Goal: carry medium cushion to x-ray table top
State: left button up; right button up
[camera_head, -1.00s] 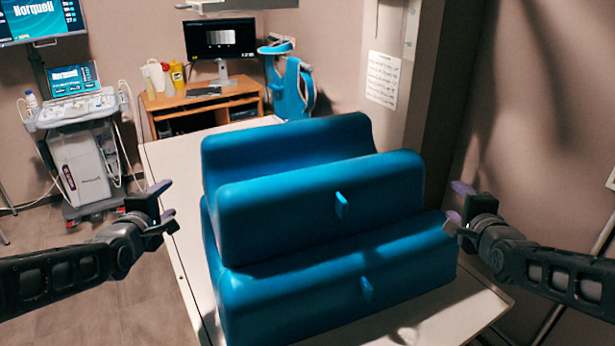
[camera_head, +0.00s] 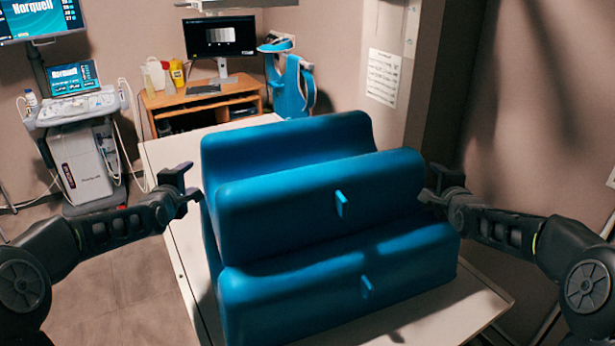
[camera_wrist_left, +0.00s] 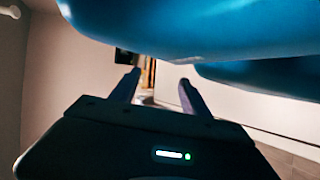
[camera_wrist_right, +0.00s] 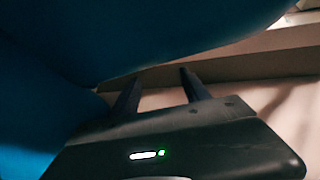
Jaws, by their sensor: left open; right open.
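Blue cushions are stacked on a white table top (camera_head: 180,225). The upper one, which I take for the medium cushion (camera_head: 270,215), has a raised back ridge and a small blue tab in front. It rests on a wider lower blue cushion (camera_head: 290,310) with its own tab. My left gripper (camera_head: 187,182) is open and empty beside the upper cushion's left side. My right gripper (camera_head: 434,186) is open and empty close to its right end; contact cannot be told. Blue cushion surfaces fill the upper part of the left wrist view (camera_wrist_left: 200,25) and the left of the right wrist view (camera_wrist_right: 50,60).
A wooden desk (camera_head: 150,101) with a monitor (camera_head: 219,38) stands behind the table. A wheeled ultrasound machine (camera_head: 85,165) is at the left. A blue apron (camera_head: 290,85) hangs at the back. A wall (camera_head: 545,120) is close on the right; floor is free at left.

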pick_arm(q)
jog(key=shift+s+d+r, duration=0.15)
jog(key=shift+d, duration=0.55)
pick_arm(e)
jog(key=shift+s+a+r, duration=0.15)
jog(key=shift+a, duration=0.55)
pick_arm(q)
jog(key=shift+d, duration=0.1)
pick_arm(e)
jog(key=shift+a, duration=0.1)
